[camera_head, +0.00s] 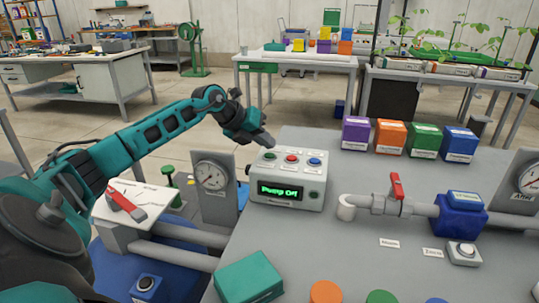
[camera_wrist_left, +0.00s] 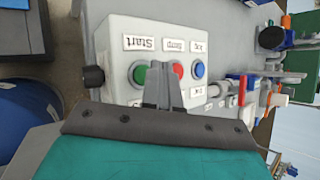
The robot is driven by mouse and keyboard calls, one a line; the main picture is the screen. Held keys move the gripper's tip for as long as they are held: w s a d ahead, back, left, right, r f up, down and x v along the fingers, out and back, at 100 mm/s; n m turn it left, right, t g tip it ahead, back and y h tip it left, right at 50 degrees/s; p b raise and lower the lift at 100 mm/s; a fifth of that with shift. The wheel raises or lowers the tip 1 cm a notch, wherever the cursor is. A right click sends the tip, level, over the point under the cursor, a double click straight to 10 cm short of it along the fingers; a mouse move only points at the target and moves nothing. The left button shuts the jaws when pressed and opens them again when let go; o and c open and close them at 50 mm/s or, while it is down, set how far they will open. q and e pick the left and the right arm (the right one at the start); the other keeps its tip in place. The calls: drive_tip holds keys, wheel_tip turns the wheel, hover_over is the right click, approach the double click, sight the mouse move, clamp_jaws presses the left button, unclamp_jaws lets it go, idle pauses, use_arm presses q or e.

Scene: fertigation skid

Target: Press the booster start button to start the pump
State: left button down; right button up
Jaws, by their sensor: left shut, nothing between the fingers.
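A light grey control box (camera_head: 312,194) stands on the bench, its green display (camera_head: 280,190) reading "Pump Off". A green button (camera_head: 270,155), red button (camera_head: 291,158) and blue button (camera_head: 314,162) sit in a row on top. In the left wrist view the labels are upside down; the one by the green button (camera_wrist_left: 139,73) reads "Start". My left gripper (camera_head: 267,141) is shut and empty, just above the box's back left. In the wrist view its fingertips (camera_wrist_left: 164,72) appear between the green and red buttons, partly covering both; contact cannot be told. My right gripper is not in view.
A pressure gauge (camera_head: 211,176) stands left of the box. A pipe with a red valve handle (camera_head: 396,186) runs to the right. Purple, orange, green and blue boxes line the bench's back. A teal box (camera_head: 250,279) and a separate button unit (camera_head: 464,253) are nearer the front.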

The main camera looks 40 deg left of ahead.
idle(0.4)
use_arm(q)
drive_tip(key=shift+f, duration=0.45)
idle(0.5)
